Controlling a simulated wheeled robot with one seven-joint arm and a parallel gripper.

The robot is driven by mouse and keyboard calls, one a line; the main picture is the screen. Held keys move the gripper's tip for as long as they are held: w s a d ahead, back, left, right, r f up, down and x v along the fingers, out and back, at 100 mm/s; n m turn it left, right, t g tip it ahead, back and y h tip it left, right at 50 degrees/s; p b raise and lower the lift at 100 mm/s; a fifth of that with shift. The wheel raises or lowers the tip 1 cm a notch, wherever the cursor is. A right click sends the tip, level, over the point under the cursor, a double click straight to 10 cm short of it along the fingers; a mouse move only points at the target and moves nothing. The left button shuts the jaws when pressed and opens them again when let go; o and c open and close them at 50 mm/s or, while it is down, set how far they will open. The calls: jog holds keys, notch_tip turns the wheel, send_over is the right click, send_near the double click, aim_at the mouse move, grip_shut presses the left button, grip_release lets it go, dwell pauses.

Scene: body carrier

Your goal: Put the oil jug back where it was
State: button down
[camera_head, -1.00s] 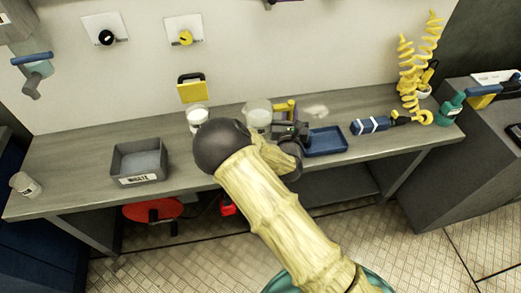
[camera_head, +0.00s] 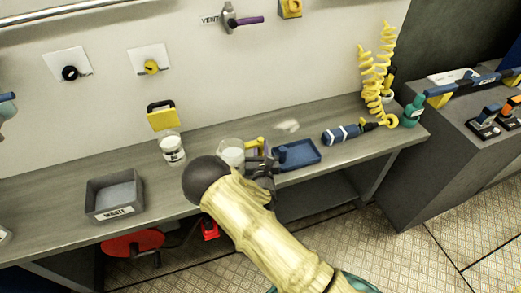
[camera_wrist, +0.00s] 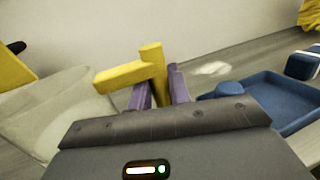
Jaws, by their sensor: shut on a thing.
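The oil jug (camera_head: 232,153) is a pale translucent vessel with a yellow handle (camera_head: 254,146). It is at the workbench, left of the blue tray. In the wrist view its clear body (camera_wrist: 45,118) fills the left side, and its yellow handle (camera_wrist: 130,75) sits between my purple fingers. My gripper (camera_wrist: 160,92) is shut on that handle. My arm hides the lower front of the jug in the head view. I cannot tell whether its base touches the bench.
A blue tray (camera_head: 312,157) lies just right of my gripper. A white jar (camera_head: 172,150) stands left of the jug, and a grey WASTE bin (camera_head: 114,211) farther left. A blue tool (camera_head: 342,134) and yellow coiled hose (camera_head: 374,75) are at right. Bench (camera_head: 225,128) behind is clear.

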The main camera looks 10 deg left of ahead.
jog(key=shift+w+f, duration=0.1)
jog(key=shift+f, duration=0.75)
jog(key=shift+f, duration=0.2)
jog(key=c, duration=1.3)
grip_release()
jog(key=shift+r, duration=0.15)
jog(key=b+v, duration=0.2)
jog(key=v, duration=1)
jog(key=shift+b, duration=0.4)
